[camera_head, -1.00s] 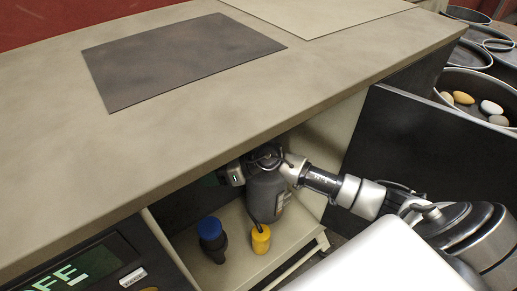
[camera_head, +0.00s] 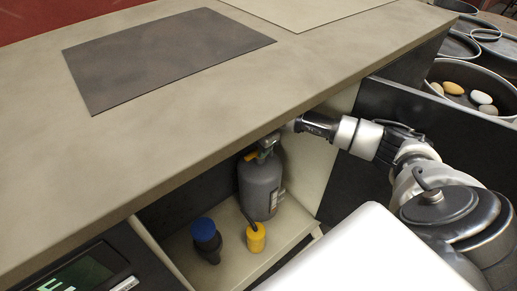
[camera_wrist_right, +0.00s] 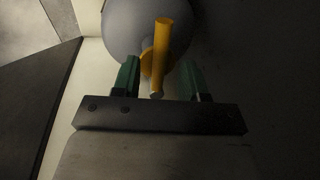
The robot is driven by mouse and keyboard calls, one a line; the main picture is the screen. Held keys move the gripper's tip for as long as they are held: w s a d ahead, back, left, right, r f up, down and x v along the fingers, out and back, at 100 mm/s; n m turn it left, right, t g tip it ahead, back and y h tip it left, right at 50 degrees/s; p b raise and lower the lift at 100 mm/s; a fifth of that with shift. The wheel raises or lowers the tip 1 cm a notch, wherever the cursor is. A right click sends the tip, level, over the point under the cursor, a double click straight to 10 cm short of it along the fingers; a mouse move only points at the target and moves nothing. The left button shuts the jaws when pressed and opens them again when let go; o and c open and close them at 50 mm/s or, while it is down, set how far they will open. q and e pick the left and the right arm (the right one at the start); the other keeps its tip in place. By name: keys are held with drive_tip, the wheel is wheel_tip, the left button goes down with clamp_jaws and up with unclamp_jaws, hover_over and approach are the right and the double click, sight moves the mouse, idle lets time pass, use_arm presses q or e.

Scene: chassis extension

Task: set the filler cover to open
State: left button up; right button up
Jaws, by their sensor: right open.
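A grey cylinder (camera_head: 260,187) stands upright in the open compartment under the counter, with a yellow lever (camera_head: 251,156) at its top. My right gripper (camera_head: 267,146) is at the cylinder's top, partly hidden by the counter edge. In the right wrist view, its green fingers (camera_wrist_right: 158,72) are apart, with the yellow lever (camera_wrist_right: 162,50) between them and the round grey cylinder (camera_wrist_right: 122,25) beyond. I cannot tell whether they touch the lever. No part is clearly recognisable as the filler cover. My left gripper is out of view.
A dark bottle with a blue cap (camera_head: 203,229) and a small yellow container (camera_head: 256,238) stand on the pale shelf (camera_head: 285,232) before the cylinder. The counter (camera_head: 190,140) overhangs the compartment. A dark panel (camera_head: 430,135) stands at the right.

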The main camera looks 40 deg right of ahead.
drive_tip(key=shift+w+f, duration=0.15)
drive_tip(key=shift+f, duration=0.6)
drive_tip(key=shift+w+f, duration=0.15)
drive_tip(key=shift+f, duration=0.05)
drive_tip(key=shift+r, duration=0.15)
drive_tip(key=shift+c, duration=0.2)
drive_tip(key=shift+s, duration=0.25)
drive_tip(key=shift+c, duration=1.4)
clamp_jaws()
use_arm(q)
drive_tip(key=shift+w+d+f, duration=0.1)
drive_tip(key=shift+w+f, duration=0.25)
